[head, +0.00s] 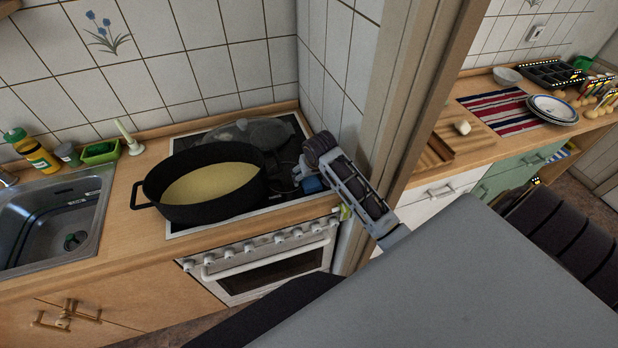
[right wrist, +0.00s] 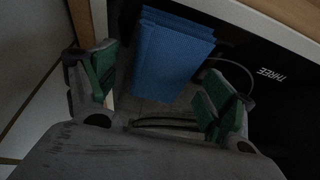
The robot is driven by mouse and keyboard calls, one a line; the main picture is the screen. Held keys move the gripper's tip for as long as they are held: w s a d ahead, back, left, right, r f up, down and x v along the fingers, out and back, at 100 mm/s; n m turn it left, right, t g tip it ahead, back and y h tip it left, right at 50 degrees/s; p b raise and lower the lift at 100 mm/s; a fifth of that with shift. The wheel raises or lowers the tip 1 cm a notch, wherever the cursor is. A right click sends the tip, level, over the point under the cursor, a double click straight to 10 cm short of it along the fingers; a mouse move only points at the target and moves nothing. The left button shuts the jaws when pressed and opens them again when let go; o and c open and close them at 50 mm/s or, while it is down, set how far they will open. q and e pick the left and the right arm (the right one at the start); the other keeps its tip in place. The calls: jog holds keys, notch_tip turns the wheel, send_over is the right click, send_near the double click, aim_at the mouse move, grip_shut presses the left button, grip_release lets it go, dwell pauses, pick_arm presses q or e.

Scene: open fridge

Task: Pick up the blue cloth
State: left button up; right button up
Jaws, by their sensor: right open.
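The blue cloth (right wrist: 172,52) is folded and lies on the dark stove top in the right wrist view. In the head view only a small blue part of it (head: 313,185) shows beside my right gripper (head: 305,174). In the right wrist view my right gripper (right wrist: 160,88) is open. Its two green-padded fingers stand apart, one on each side of the cloth's near part, and I see no finger closed on it. Whether they touch it I cannot tell. My left gripper is not in view.
A large black pot (head: 205,206) with yellow contents stands on the stove just left of my right gripper, with a glass lid (head: 250,132) behind it. A wall edge (head: 400,110) rises close on the right. The sink (head: 48,225) is at the far left.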

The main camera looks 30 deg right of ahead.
jog(key=shift+f, duration=0.1)
dwell(0.4)
jog(key=c, duration=1)
jog(key=shift+c, duration=0.2)
notch_tip(320, 180, up, 10)
jog(key=b, duration=0.1)
dwell(0.3)
jog(key=shift+o, duration=1.3)
jog(key=shift+w, duration=0.1)
jog(key=shift+c, duration=1.1)
